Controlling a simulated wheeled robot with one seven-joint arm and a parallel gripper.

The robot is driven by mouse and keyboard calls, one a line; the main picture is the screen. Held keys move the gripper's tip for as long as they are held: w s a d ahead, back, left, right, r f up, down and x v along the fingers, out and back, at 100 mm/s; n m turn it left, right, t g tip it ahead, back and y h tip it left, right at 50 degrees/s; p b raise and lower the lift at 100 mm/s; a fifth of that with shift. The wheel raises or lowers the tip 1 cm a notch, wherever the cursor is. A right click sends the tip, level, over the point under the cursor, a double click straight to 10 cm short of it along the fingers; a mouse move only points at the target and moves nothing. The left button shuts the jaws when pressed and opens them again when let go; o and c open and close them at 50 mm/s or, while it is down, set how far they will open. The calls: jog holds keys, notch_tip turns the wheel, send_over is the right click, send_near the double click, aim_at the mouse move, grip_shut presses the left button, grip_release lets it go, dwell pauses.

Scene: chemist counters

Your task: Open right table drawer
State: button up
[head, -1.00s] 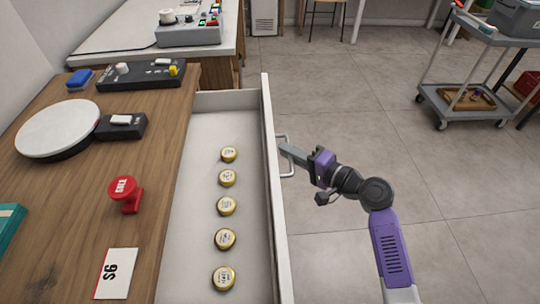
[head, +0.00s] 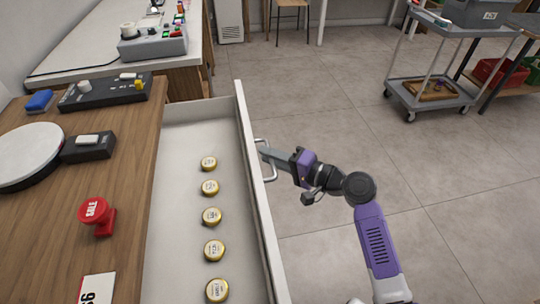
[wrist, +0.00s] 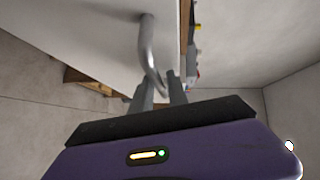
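The white drawer (head: 240,180) stands pulled out from the wooden table (head: 130,190) and holds several gold-capped round items (head: 212,216) in a row. Its metal bar handle (head: 264,147) is on the outer front face. My gripper (head: 266,154) is at this handle, reaching in from the right. In the wrist view, the handle (wrist: 148,50) runs down to the two fingers (wrist: 160,85), with its lower end between or just behind them. Whether the fingers press on the bar is hidden.
On the table are a red button (head: 97,215), a white round plate (head: 28,155), a black control box (head: 105,93) and a card (head: 97,289). A grey cart (head: 440,90) stands at the back right. The floor (head: 440,180) around my arm is clear.

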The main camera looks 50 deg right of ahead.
jog(key=s+d+r, duration=0.1)
jog(key=s, duration=0.6)
jog(key=shift+s, duration=0.3)
jog(key=shift+d, duration=0.1)
jog(key=d+h, duration=0.4)
jog(key=d, duration=0.1)
jog(key=s+a+n+g+h+p, duration=0.1)
jog(key=s+a+n+h+p, duration=0.15)
jog(key=s, duration=0.25)
jog(key=s+a+r+n+y+p, duration=0.2)
jog(key=s+a+r+n, duration=0.2)
jog(key=s+a, duration=0.5)
jog(key=s+a+r+n+y+p, duration=0.2)
jog(key=s+a+r+n, duration=0.3)
jog(key=a, duration=0.8)
jog(key=s+n, duration=0.3)
jog(key=s, duration=0.1)
